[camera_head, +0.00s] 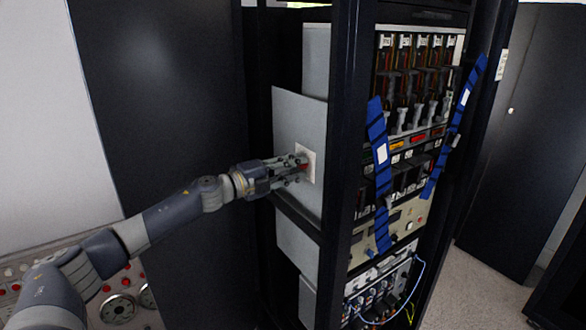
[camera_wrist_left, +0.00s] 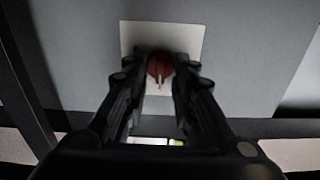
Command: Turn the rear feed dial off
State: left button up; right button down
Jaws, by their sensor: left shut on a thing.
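The rear feed dial (camera_wrist_left: 159,67) is a red round knob on a pale square plate (camera_wrist_left: 190,38), seen in the left wrist view. In the head view the plate (camera_head: 312,165) sits on a grey panel on the rack's side, and a bit of the red dial (camera_head: 304,166) shows between the fingers. My left gripper (camera_head: 300,168) reaches the dial from the left. In the wrist view its fingers (camera_wrist_left: 160,75) stand on both sides of the dial, shut on it. A light pointer line on the dial points down in that view. My right gripper is not in view.
A black rack frame post (camera_head: 340,130) stands just right of the dial. The rack front holds modules, blue straps (camera_head: 378,150) and cables. A console with gauges (camera_head: 118,308) is at lower left. Open floor (camera_head: 480,280) lies at the right.

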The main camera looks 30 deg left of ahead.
pick_arm(q)
jog(key=shift+a+r, duration=0.1)
jog(key=shift+r, duration=0.05)
jog(key=o, duration=1)
jog(key=shift+w, duration=0.1)
jog(key=shift+o, duration=0.2)
jog(key=v, duration=1.1)
jog(key=shift+s, duration=0.45)
